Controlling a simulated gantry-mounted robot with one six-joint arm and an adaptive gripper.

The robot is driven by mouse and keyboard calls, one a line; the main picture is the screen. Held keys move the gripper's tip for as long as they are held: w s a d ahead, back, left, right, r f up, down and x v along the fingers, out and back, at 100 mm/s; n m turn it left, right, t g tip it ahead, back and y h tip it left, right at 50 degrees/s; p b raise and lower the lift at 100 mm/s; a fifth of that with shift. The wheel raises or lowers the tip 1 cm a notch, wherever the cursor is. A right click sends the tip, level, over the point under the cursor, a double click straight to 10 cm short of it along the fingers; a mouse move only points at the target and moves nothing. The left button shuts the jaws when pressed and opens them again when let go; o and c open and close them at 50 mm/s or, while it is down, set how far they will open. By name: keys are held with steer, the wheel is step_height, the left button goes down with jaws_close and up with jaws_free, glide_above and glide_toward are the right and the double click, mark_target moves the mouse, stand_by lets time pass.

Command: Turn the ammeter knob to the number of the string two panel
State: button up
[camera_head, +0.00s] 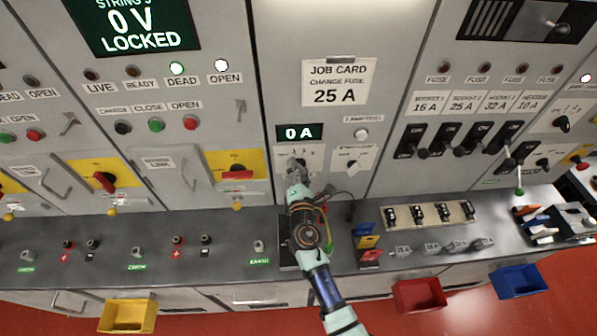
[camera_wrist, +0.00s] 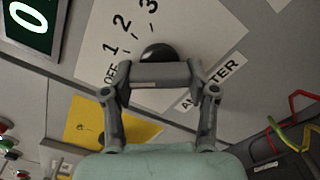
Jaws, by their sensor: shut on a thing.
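The ammeter knob (camera_wrist: 158,52) is black and round, on a pale plate with OFF, 1, 2 and 3 around it and a partly covered ammeter label (camera_wrist: 215,82). My gripper (camera_wrist: 160,73) is shut on the knob, its fingers covering the knob's lower part. The pointer is hidden, so I cannot tell its number. In the head view my gripper (camera_head: 298,172) is at the plate under the 0 A display (camera_head: 300,132) and covers the knob.
A second selector (camera_head: 352,164) is right of my gripper. Yellow plates with red handles (camera_head: 237,174) are to the left. Below, the grey bench (camera_head: 190,228) carries terminals, coloured blocks (camera_head: 367,242) and a fuse rack (camera_head: 430,213). A job card (camera_head: 338,82) hangs above.

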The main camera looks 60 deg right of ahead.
steer(key=m+b, duration=0.3)
steer(key=m, duration=0.3)
steer(key=shift+b, duration=0.4)
steer(key=shift+r+m+b, duration=0.2)
steer(key=shift+m+b, duration=0.9)
steer(key=shift+m, duration=0.8)
steer(key=o, duration=1.2)
steer(key=shift+c, duration=0.2)
steer(key=v, duration=1.2)
